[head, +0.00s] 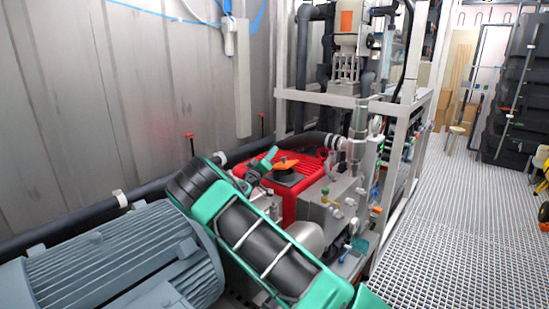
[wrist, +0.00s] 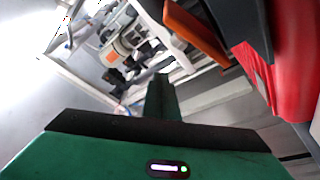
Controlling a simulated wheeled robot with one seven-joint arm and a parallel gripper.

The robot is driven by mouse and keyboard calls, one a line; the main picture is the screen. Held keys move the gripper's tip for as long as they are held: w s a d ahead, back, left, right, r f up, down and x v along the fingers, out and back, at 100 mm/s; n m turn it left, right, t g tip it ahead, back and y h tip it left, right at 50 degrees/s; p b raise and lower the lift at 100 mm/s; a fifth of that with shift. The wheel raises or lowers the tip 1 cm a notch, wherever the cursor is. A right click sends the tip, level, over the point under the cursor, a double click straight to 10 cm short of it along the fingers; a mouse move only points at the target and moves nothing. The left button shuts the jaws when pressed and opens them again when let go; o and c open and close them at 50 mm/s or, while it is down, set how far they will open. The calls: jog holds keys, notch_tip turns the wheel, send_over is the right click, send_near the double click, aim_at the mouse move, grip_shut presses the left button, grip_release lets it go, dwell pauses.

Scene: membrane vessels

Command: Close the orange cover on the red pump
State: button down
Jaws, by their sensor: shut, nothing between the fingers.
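The red pump (head: 312,172) stands low in the middle of the head view, with a dark round neck on top. The orange cover (head: 286,162) sits over that neck; its exact angle is hard to tell here. In the wrist view the cover (wrist: 194,32) shows as an orange slab beside a dark part, with the red pump body (wrist: 285,75) at the right. My gripper (head: 270,154) is just left of the cover, apparently apart from it. In the wrist view its green fingers (wrist: 160,97) are together and empty, below and left of the cover.
A large grey motor (head: 115,265) fills the lower left. A pale frame with pipes (head: 350,100) rises behind and right of the pump. A metal wall (head: 110,100) is at the left.

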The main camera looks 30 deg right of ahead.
jog(key=w+v, duration=0.1)
jog(key=v, duration=0.6)
notch_tip(320, 180, up, 4)
jog(key=m+g+y, duration=0.2)
jog(key=m+g, duration=0.6)
jog(key=m, duration=0.1)
send_over(279, 166)
jog(key=w, duration=0.1)
jog(key=shift+w+a+r, duration=0.1)
jog(key=shift+w+a, duration=0.05)
jog(key=shift+a, duration=0.3)
jog(key=f, duration=0.1)
jog(key=d+f, duration=0.1)
jog(key=shift+s+f, duration=0.25)
jog(key=shift+f, duration=0.1)
jog(key=shift+s+f, duration=0.15)
jog(key=shift+f, duration=0.45)
